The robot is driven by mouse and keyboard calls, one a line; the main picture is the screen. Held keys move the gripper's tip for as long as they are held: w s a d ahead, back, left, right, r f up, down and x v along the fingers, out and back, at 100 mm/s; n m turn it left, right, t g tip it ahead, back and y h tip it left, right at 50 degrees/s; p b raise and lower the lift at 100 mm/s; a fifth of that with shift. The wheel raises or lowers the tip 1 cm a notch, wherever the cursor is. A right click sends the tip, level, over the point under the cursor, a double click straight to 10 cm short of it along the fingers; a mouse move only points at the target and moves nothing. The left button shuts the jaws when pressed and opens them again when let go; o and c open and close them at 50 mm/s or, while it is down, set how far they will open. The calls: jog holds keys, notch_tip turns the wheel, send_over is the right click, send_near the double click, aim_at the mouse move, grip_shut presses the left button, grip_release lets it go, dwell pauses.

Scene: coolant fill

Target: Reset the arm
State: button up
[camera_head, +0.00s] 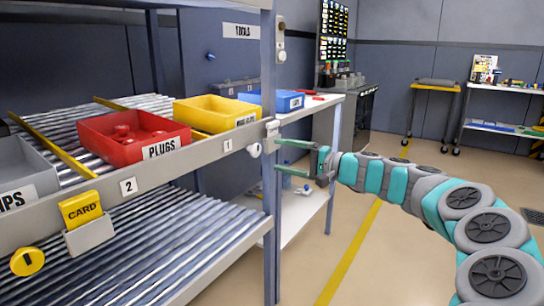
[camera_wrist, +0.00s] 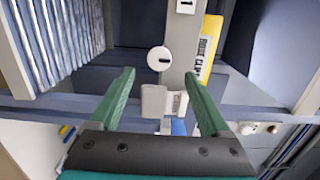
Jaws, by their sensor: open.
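My gripper (camera_head: 278,157) has two green fingers and is open, beside the rack's right front post in the head view. In the wrist view my gripper (camera_wrist: 163,92) shows its fingers apart with nothing held between them. A white round knob (camera_wrist: 159,59) and a pale block (camera_wrist: 154,100) on the rack show beyond and between the fingers. The same knob (camera_head: 254,150) sits at the end of the shelf's front rail in the head view. Whether a fingertip touches the post or rail, I cannot tell. My arm reaches in from the right.
The rack's front rail (camera_head: 205,153) and post (camera_head: 269,220) stand close to my gripper. A red PLUGS bin (camera_head: 100,143), a yellow bin (camera_head: 212,117) and a blue bin (camera_head: 262,100) sit nearby. A yellow CARD (camera_head: 80,209) stands in a holder. Floor (camera_head: 400,245) below my arm is clear.

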jog(key=shift+s+d, duration=0.15)
jog(key=shift+d, duration=0.15)
jog(key=shift+s+a, duration=0.1)
